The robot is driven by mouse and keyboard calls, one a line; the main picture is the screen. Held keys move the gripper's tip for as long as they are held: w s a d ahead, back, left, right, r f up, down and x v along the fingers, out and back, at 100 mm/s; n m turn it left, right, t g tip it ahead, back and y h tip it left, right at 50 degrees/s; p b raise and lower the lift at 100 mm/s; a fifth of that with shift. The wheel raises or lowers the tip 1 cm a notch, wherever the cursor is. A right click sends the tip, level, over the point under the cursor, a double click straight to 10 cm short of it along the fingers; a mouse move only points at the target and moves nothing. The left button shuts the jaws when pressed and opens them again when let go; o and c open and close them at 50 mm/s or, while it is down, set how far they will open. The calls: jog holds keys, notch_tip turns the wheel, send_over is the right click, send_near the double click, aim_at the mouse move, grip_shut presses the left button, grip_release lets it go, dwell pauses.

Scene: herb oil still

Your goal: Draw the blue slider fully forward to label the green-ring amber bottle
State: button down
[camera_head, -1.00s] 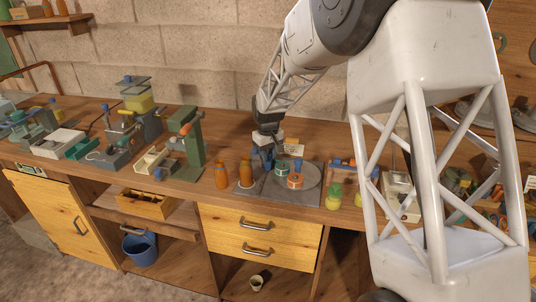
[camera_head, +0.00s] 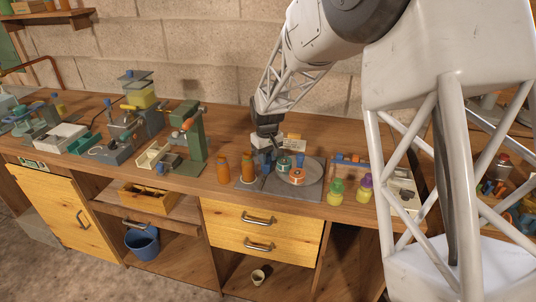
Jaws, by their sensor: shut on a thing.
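Two amber bottles stand left of the labelling station: one on the bench (camera_head: 223,170) and one at the left edge of the grey plate (camera_head: 249,170). A green ring cannot be made out on either. My gripper (camera_head: 267,150) points down over the back left of the grey station plate (camera_head: 311,192), just right of the bottles. It is shut on a small part there, which looks like the blue slider; the jaws mostly hide it. A green-topped reel (camera_head: 284,163) and an orange-topped reel (camera_head: 297,176) sit on the plate to the right of my gripper.
A small sign (camera_head: 294,139) stands behind the station. A yellow-green bottle (camera_head: 336,192) and a purple-capped bottle (camera_head: 364,189) stand to the right. A green press (camera_head: 193,140) stands to the left. The bench's front edge is close to the plate.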

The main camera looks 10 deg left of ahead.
jog(key=c, duration=0.9)
grip_release()
jog(key=shift+o, duration=0.2)
jog(key=shift+r, duration=0.15)
jog(key=shift+r, duration=3.75)
